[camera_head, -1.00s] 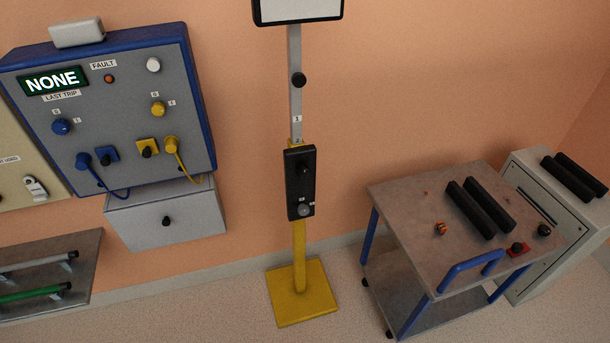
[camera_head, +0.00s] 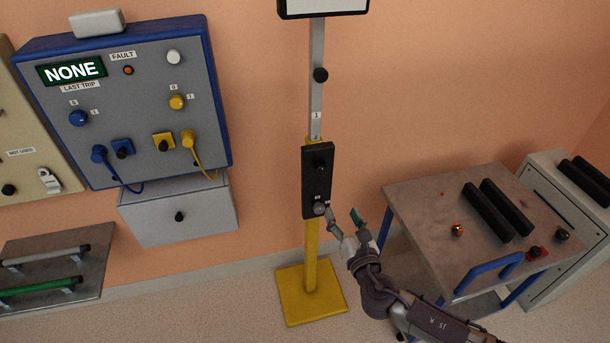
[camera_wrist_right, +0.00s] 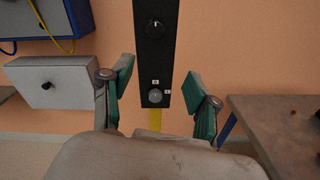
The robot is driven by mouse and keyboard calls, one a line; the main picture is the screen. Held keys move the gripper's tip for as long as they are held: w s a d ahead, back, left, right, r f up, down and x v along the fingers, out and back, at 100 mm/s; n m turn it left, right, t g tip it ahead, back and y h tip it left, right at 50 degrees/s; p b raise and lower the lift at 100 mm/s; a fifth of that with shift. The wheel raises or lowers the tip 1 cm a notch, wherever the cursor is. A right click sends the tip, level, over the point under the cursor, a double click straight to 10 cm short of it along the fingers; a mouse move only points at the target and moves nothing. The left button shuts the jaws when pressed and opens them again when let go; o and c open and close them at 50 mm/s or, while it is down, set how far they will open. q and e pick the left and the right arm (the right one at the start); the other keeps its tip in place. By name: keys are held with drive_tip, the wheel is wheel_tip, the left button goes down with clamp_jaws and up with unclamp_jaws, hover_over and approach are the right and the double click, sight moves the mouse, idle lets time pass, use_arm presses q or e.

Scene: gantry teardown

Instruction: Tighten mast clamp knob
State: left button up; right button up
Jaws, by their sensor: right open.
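The mast is a grey pole (camera_head: 316,95) rising from a yellow post on a yellow base. A black clamp block (camera_head: 314,182) sits on it, with a black knob (camera_head: 319,164) high on its face and a grey round knob (camera_head: 319,208) near its bottom. Another black knob (camera_head: 320,75) is higher on the pole. My right gripper (camera_head: 342,214) is open and empty, just right of the block's lower end. My left gripper is not in view.
A wheeled cart (camera_head: 420,196) with black bars stands on the right, near my right arm. A blue-edged panel (camera_head: 150,110) reading NONE hangs at left above a grey drawer box (camera_head: 205,215). The wall around the mast's upper part is clear.

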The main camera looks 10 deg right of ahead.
sight(322, 172)
drive_tip(key=shift+n, duration=0.3)
drive_tip(key=w, duration=0.4)
drive_tip(key=w+r, duration=0.1)
drive_tip(key=w, duration=0.4)
drive_tip(key=w+a, duration=0.1)
drive_tip(key=w, duration=0.3)
drive_tip(key=shift+w+a+r+p, duration=0.1)
drive_tip(key=shift+w+r+p, duration=0.2)
drive_tip(key=shift+w, duration=0.1)
clamp_jaws()
drive_tip(key=shift+f, duration=0.1)
